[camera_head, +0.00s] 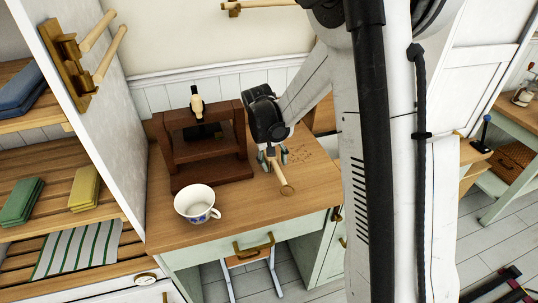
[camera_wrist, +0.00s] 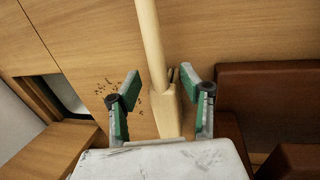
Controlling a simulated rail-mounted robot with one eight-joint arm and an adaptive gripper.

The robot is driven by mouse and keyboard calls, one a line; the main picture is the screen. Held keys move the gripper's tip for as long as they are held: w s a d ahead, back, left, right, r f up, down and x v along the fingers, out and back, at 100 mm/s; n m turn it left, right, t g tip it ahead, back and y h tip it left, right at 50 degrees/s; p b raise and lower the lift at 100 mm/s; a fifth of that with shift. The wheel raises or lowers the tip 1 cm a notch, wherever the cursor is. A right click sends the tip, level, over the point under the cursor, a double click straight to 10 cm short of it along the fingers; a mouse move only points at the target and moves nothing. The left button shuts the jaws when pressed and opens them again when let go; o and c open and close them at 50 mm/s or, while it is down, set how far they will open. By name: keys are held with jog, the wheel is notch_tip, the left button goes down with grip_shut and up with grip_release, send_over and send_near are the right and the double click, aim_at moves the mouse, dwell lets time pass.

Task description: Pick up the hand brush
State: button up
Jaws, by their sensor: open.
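The hand brush (camera_head: 277,173) is light wood and lies on the wooden counter top, its handle end toward the counter's front edge in the head view. In the wrist view the brush (camera_wrist: 151,45) runs from the top edge down to a wider block between my fingers; its lower end is hidden by my gripper body. My gripper (camera_head: 274,157) is over the brush's wider part. In the wrist view my gripper (camera_wrist: 163,88) is open, with one green-padded finger on each side of the brush and visible gaps.
Dark crumbs (camera_head: 302,152) lie on the counter (camera_head: 250,213) right of the brush. A dark brown wooden stand (camera_head: 208,173) is close on the left, with a white cup (camera_head: 195,203) before it. A white shelf panel (camera_head: 95,110) rises at the left. The counter's front is clear.

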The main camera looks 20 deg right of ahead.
jog(key=shift+d+f, duration=0.15)
jog(key=shift+f, duration=0.55)
jog(key=shift+c, duration=0.2)
grip_shut()
